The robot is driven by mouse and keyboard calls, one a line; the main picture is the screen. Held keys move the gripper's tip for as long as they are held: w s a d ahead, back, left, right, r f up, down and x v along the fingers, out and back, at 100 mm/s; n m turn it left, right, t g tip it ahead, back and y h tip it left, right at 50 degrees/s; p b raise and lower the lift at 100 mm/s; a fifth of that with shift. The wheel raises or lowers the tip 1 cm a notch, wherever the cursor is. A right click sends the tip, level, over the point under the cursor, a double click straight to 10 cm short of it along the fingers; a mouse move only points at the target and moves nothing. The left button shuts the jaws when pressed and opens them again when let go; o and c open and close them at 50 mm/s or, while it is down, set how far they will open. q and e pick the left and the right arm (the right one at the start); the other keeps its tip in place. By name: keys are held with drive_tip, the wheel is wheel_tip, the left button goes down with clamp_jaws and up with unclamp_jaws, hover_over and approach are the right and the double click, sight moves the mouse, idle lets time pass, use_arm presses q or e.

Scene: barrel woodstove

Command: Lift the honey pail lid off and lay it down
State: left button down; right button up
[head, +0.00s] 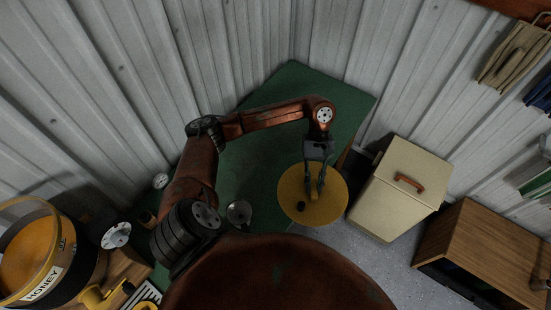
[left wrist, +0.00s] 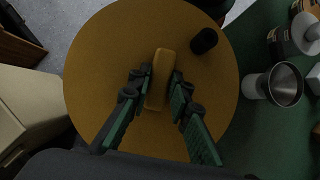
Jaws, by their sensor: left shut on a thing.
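The honey pail lid (head: 330,202) is a flat yellow disc with a raised yellow bar handle. My left gripper (head: 314,190) is shut on that handle from above. In the left wrist view the two fingers of my left gripper (left wrist: 160,90) stand either side of the bar, and the lid (left wrist: 105,75) fills the middle. A small black knob or plug (left wrist: 203,40) sits on the lid near its edge. The honey pail (head: 52,283), labelled HONEY, stands open at the lower left with amber contents, well apart from the lid. My right gripper is not in view.
The lid overlaps the right edge of the green tabletop (head: 285,105); its height above it is unclear. A metal funnel or cup (head: 239,212) stands on the green top. A cream box (head: 400,185) with a brown handle and a wooden cabinet (head: 480,250) stand right. The green top's back is clear.

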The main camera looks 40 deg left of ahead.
sight(297, 174)
use_arm(q)
drive_tip(key=a+f+n+t, duration=0.1)
drive_tip(key=n, duration=0.2)
drive_tip(key=a+f+n+t+h, duration=0.1)
drive_tip(key=n, duration=0.2)
drive_tip(key=a+f+n+t+h+b, duration=0.1)
drive_tip(key=f+n+t, duration=0.1)
drive_tip(key=shift+w+a+n, duration=0.25)
drive_tip(key=shift+w+n, duration=0.1)
drive_tip(key=shift+n, duration=0.05)
drive_tip(key=a+n+t, duration=0.2)
drive_tip(key=n, duration=0.1)
drive_tip(key=a+f+n, duration=0.1)
drive_tip(key=n, duration=0.1)
drive_tip(key=shift+w+a+t+b, duration=0.35)
drive_tip(key=shift+a+t, duration=0.05)
drive_tip(key=a+n+t+y+b, duration=0.1)
drive_tip(key=a+n+t+y, duration=0.25)
drive_tip(key=a+n, duration=0.6)
drive_tip(key=shift+n+y, duration=0.45)
drive_tip(key=shift+n, duration=0.2)
drive_tip(key=f+b, duration=0.4)
drive_tip(key=f, duration=0.1)
drive_tip(key=shift+w+a+f, duration=0.2)
drive_tip(key=shift+a, duration=0.1)
drive_tip(key=shift+f+b, duration=0.3)
drive_tip(key=shift+w, duration=0.1)
